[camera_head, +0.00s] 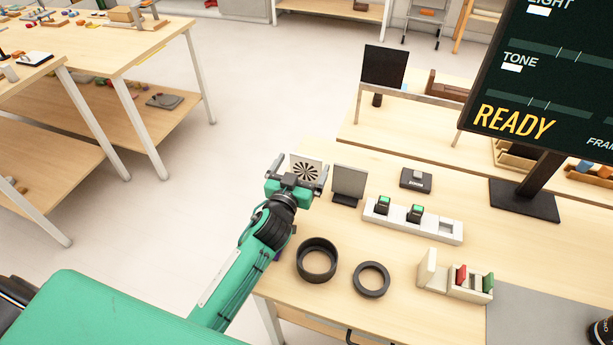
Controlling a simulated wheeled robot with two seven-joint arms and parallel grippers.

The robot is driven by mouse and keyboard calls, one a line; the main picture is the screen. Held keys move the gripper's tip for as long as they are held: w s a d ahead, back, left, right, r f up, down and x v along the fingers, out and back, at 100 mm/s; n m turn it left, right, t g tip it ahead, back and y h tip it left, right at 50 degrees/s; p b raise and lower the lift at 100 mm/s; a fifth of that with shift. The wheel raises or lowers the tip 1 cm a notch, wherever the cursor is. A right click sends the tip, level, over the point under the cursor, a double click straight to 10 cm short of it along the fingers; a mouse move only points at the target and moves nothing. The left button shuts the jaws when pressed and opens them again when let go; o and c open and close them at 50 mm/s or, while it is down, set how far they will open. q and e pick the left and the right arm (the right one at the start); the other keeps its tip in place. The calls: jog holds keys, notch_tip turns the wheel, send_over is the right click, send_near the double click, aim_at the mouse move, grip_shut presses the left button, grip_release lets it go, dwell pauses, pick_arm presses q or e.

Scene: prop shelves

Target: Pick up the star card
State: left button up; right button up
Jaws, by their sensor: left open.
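The star card (306,170) is a pale square with a black starburst, at the left end of the wooden table (335,237). My left gripper (297,172) is at the card, with its fingers open and one on each side of it in this view. I cannot tell whether the fingers touch the card. The gripper body hides the card's lower part and whatever supports it. My right gripper is not in view.
A dark upright panel (348,183) stands just right of the card. Two black rings (317,261) (371,280), a white strip with green-topped blocks (412,220), a small dark box (416,179) and a card rack (469,292) share the table. A monitor (555,75) stands at right.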

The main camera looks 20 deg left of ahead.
aim_at(305, 159)
pick_arm(q)
jog(key=shift+w+f+p, duration=0.2)
jog(key=shift+w+p, duration=0.45)
jog(key=shift+w, duration=2.45)
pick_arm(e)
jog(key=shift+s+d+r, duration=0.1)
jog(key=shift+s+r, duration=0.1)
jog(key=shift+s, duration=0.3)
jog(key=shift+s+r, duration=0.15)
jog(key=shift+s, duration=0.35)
pick_arm(q)
jog(key=shift+c, duration=0.4)
jog(key=c, duration=1.1)
